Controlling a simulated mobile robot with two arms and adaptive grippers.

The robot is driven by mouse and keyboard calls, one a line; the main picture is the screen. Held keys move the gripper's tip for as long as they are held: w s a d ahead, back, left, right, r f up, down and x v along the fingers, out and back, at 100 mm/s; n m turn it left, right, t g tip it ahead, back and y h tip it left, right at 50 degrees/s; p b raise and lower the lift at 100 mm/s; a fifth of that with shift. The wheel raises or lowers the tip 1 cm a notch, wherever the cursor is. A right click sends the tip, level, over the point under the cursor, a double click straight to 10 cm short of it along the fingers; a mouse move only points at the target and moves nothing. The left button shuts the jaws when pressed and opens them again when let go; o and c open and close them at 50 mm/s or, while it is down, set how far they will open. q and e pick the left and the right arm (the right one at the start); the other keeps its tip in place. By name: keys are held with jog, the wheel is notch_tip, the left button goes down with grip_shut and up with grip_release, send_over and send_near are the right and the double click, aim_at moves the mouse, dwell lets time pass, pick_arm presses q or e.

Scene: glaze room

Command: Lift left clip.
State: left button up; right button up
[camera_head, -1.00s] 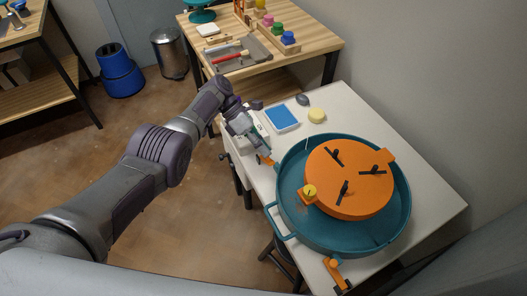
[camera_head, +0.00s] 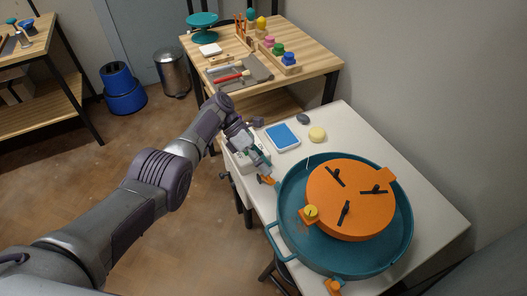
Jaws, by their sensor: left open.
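A teal round basin (camera_head: 284,215) stands on the white table and holds an orange disc (camera_head: 345,190) with black bars and a small yellow knob (camera_head: 311,212). An orange clip (camera_head: 267,180) is at the basin's left rim. My left gripper (camera_head: 263,167) is open, pointing down just beside the left clip. I cannot tell whether its fingers touch the clip. My right gripper is not in view.
On the white table (camera_head: 436,216) behind the basin lie a blue-topped tray (camera_head: 283,137), a yellow round pad (camera_head: 317,134) and a dark grey object (camera_head: 303,118). A white box (camera_head: 246,157) stands beside my left gripper. A wooden table (camera_head: 315,67) with tools stands beyond.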

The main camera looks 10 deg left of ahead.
aim_at(263, 177)
pick_arm(q)
notch_tip(263, 177, up, 9)
dwell(0.4)
jog(key=shift+a, duration=0.1)
